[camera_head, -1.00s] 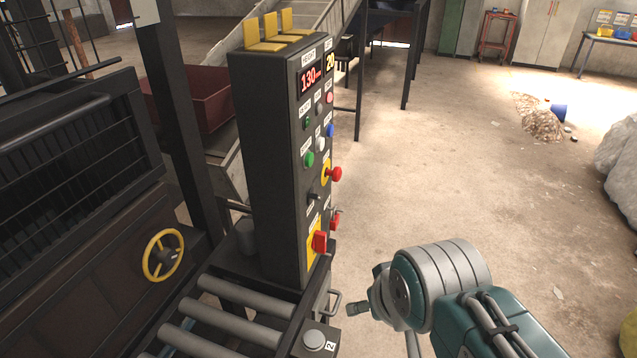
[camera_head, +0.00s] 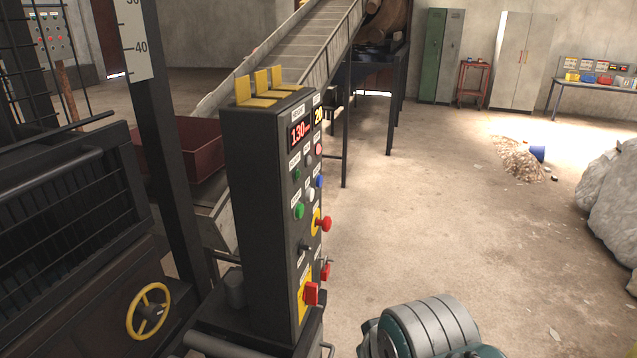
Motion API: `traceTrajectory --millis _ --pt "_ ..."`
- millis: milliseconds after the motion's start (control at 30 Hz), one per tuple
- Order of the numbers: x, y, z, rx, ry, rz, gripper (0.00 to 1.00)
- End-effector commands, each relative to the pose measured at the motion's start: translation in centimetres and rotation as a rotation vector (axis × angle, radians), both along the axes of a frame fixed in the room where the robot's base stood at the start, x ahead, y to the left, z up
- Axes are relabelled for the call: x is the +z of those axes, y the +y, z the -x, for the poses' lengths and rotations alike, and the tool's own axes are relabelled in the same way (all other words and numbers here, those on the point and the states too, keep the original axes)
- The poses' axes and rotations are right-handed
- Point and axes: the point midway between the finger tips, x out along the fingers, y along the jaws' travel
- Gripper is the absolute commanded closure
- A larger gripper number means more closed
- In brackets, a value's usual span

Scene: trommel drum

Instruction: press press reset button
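A tall dark control panel (camera_head: 262,215) stands left of centre, its button face turned to the right and seen at a steep angle. On it are a blue button (camera_head: 320,182), a white button (camera_head: 311,195), a green button (camera_head: 299,211) and a pinkish-red button (camera_head: 318,150). A red mushroom knob (camera_head: 326,223) on a yellow plate sits lower. The small labels are too unclear to tell which one is reset. My grey and teal arm link shows at the bottom, right of the panel and apart from it. My gripper is not visible.
A red display (camera_head: 301,133) reads 130. A red rotary switch (camera_head: 311,292) is low on the panel. A yellow handwheel (camera_head: 149,311) is at the lower left. Grey rocks (camera_head: 612,200) lie at the right.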

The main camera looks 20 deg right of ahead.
Motion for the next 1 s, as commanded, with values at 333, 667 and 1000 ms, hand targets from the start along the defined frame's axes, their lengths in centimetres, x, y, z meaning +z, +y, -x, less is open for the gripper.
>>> traceTrajectory --millis 333,667,1000 --pt "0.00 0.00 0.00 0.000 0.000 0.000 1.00" --pt "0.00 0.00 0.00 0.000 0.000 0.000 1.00" --pt "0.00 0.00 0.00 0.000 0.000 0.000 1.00"
